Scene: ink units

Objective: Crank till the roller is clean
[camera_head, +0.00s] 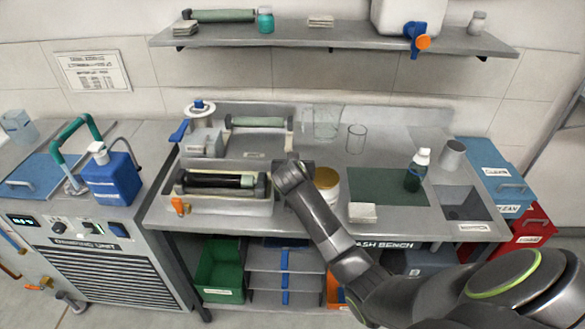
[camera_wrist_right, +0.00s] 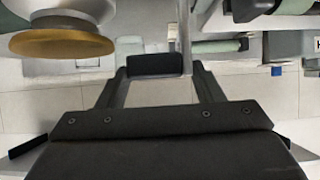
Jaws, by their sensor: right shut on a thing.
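The roller (camera_head: 212,180) lies in the front wash unit (camera_head: 225,207) on the wash bench. Most of its length is black with ink, and a green stretch shows at its right end. My right gripper (camera_head: 272,178) is at the right end of this unit, shut on the crank handle. The arm and wrist hide the crank in the head view. In the right wrist view the right gripper (camera_wrist_right: 155,65) has its fingers around a dark piece, and the crank cannot be made out clearly. My left gripper is not in view.
A second unit with a clean green roller (camera_head: 257,122) stands behind. A green mat (camera_head: 385,188), a bottle (camera_head: 417,170), a white cloth (camera_head: 362,212) and clear beakers (camera_head: 356,138) are farther right.

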